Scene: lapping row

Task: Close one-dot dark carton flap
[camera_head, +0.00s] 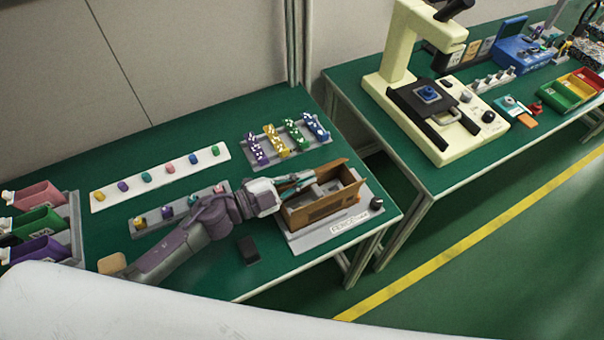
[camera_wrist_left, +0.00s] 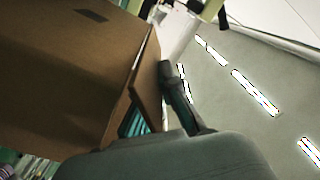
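The brown carton (camera_head: 318,207) stands upright on a pale base plate at the right end of the near bench, its top open. A back flap (camera_head: 322,168) stands up and leans outward. My left gripper (camera_head: 302,181) reaches over the carton's open top from the left, near the back flap. In the left wrist view the carton (camera_wrist_left: 65,75) fills the left side, with a dark mark near its top. A flap (camera_wrist_left: 147,92) stands close beside a dark finger; whether they touch is unclear. The finger gap is hidden. I cannot make out any dots.
A labelled base plate (camera_head: 335,230) with a dark knob (camera_head: 377,203) lies under the carton. A rack of coloured parts (camera_head: 285,140) stands behind it. A small black block (camera_head: 248,250) lies in front of my arm. A cream microscope-like machine (camera_head: 420,95) occupies the other bench.

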